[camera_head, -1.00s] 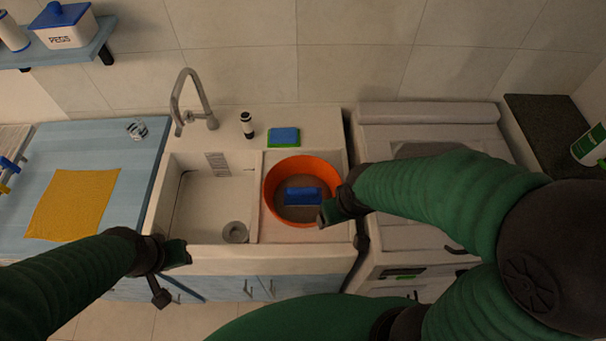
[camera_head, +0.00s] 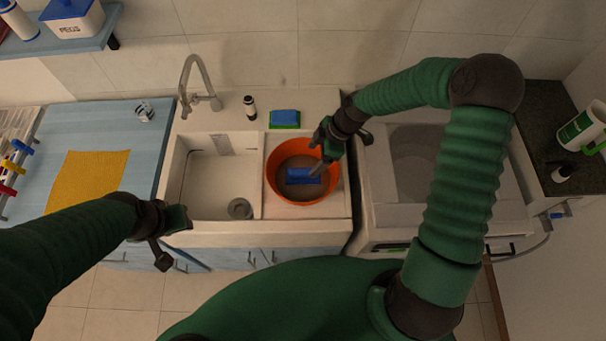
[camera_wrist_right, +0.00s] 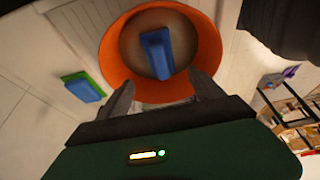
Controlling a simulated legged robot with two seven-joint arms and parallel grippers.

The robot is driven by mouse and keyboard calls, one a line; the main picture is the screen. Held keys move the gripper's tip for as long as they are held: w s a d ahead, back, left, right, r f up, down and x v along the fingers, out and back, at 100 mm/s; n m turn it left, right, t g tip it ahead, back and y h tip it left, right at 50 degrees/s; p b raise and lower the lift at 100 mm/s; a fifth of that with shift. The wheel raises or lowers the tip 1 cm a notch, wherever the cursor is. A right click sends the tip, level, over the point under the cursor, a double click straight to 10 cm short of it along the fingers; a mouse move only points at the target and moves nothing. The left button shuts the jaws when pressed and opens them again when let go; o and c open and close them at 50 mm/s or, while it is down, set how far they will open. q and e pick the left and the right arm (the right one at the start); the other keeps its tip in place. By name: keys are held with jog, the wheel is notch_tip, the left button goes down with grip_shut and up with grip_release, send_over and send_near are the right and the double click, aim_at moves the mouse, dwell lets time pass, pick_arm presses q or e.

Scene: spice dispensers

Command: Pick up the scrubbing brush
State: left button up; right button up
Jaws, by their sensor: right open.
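The blue scrubbing brush (camera_head: 301,176) lies inside the orange basin (camera_head: 272,190) in the right part of the sink. It also shows in the right wrist view (camera_wrist_right: 157,54), beyond my fingertips and inside the basin (camera_wrist_right: 116,70). My right gripper (camera_head: 322,160) is over the basin's right rim, above and beside the brush. In the right wrist view my right gripper (camera_wrist_right: 163,88) is open, with nothing between its two fingers. My left gripper (camera_head: 182,218) is at the front left of the sink, away from the brush; its jaw gap is not clear.
A green and blue sponge (camera_head: 285,119) and a dark bottle (camera_head: 249,107) stand behind the basin. The faucet (camera_head: 198,85) rises behind the left sink bowl (camera_head: 205,185). A yellow cloth (camera_head: 88,181) lies on the blue counter at left.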

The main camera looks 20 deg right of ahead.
aim_at(304, 171)
jog(key=p+x, duration=0.1)
jog(key=x, duration=0.6)
jog(key=shift+w+a+f, duration=0.1)
jog(key=shift+w, duration=0.05)
jog(key=shift+f+p, duration=0.3)
jog(key=shift+p, duration=0.05)
jog(key=p+x, duration=0.2)
jog(key=x, duration=0.2)
jog(key=shift+s, duration=0.25)
jog(key=shift+a+f, duration=0.1)
jog(key=shift+f, duration=0.2)
jog(key=shift+w+a+f, duration=0.1)
jog(key=shift+w, duration=0.05)
jog(key=shift+a, duration=0.1)
jog(key=c, duration=1.5)
